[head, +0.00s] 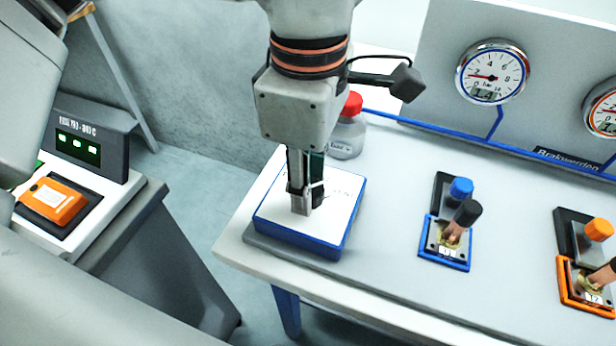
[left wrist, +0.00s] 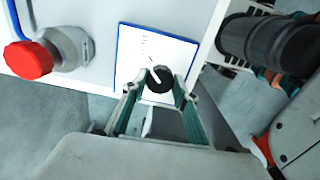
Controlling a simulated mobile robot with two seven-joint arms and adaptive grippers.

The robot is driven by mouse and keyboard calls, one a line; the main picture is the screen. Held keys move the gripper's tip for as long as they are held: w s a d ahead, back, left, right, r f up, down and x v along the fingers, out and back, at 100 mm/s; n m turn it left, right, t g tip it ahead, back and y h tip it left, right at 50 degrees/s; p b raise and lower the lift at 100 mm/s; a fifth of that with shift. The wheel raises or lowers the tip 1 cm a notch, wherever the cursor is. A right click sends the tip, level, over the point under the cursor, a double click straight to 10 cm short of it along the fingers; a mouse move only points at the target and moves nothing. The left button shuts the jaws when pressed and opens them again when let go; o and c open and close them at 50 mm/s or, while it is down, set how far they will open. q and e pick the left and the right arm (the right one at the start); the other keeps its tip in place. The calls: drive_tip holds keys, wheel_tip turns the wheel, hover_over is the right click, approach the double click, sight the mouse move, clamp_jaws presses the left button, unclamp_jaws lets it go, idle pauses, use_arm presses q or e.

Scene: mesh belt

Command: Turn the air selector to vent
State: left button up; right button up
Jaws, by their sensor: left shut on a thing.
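The air selector is a white plate with a blue rim (head: 340,208) on the left end of the grey bench. In the left wrist view its plate (left wrist: 133,68) carries small marks I cannot read. Its black knob (left wrist: 159,80) has a white pointer line slanting to the upper left. My left gripper (head: 306,205) reaches down from above and is shut on the knob; its fingertips (left wrist: 160,88) stand on either side of it. In the head view the fingers hide the knob. My right gripper is not in view.
A grey bottle with a red cap (head: 348,125) stands just behind the selector. To the right are a blue-framed lever valve (head: 450,240), an orange-framed one (head: 585,280) and a pressure gauge (head: 492,72). A separate console with an orange device (head: 54,201) stands at left.

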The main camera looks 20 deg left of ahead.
use_arm(q)
drive_tip(key=shift+m, duration=0.3)
drive_tip(key=o, duration=1.1)
drive_tip(key=shift+r, duration=0.1)
wheel_tip(320, 180, up, 12)
drive_tip(key=shift+s, duration=0.1)
idle(0.4)
